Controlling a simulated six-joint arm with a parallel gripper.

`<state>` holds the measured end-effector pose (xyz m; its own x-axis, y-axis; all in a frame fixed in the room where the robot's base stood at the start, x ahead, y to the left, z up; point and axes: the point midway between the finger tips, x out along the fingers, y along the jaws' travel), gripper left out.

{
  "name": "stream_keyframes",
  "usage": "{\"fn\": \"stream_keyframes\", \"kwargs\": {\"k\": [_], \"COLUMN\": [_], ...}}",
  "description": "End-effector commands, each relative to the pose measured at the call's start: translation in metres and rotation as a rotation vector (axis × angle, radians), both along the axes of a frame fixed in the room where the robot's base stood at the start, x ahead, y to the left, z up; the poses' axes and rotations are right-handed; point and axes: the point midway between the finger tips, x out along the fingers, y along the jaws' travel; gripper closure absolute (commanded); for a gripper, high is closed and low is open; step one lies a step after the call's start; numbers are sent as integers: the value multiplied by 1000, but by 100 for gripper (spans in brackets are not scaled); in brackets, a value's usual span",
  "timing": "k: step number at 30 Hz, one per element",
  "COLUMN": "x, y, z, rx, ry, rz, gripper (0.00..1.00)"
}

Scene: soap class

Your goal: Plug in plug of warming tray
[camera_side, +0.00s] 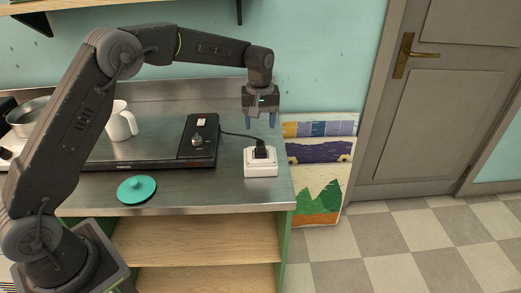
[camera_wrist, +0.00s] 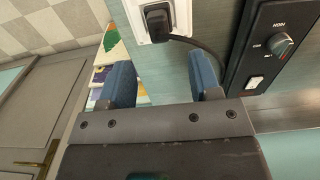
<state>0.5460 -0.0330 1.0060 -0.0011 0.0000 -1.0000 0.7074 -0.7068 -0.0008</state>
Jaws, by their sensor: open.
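The black plug (camera_side: 261,151) sits at the top of the white socket box (camera_side: 261,169) near the right end of the steel counter. In the wrist view the plug (camera_wrist: 158,19) lies within the socket's (camera_wrist: 182,8) face, and its cord curves off to the right. I cannot tell how deep it sits. The black warming tray (camera_side: 150,150) lies left of the socket, with its control panel (camera_side: 198,137) and knob at its right end. My gripper (camera_side: 260,122) is open and empty, above and apart from the plug. Its blue fingers (camera_wrist: 164,84) show in the wrist view.
A white mug (camera_side: 121,123) stands on the warming tray. A teal lid (camera_side: 136,189) lies at the counter's front edge. A metal pot (camera_side: 28,116) is at the far left. The counter (camera_side: 225,189) ends just right of the socket, beside painted pictures (camera_side: 318,170).

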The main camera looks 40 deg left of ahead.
Motion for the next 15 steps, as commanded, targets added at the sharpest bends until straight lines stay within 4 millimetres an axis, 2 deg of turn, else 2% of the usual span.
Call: {"fn": "stream_keyframes", "kwargs": {"k": [3, 6, 15], "x": [0, 0, 0], "y": [0, 0, 0], "z": [-19, -26, -29], "rx": [-1, 0, 0], "ry": [2, 0, -1], "rz": [0, 0, 0], "gripper": [43, 43, 43]}}
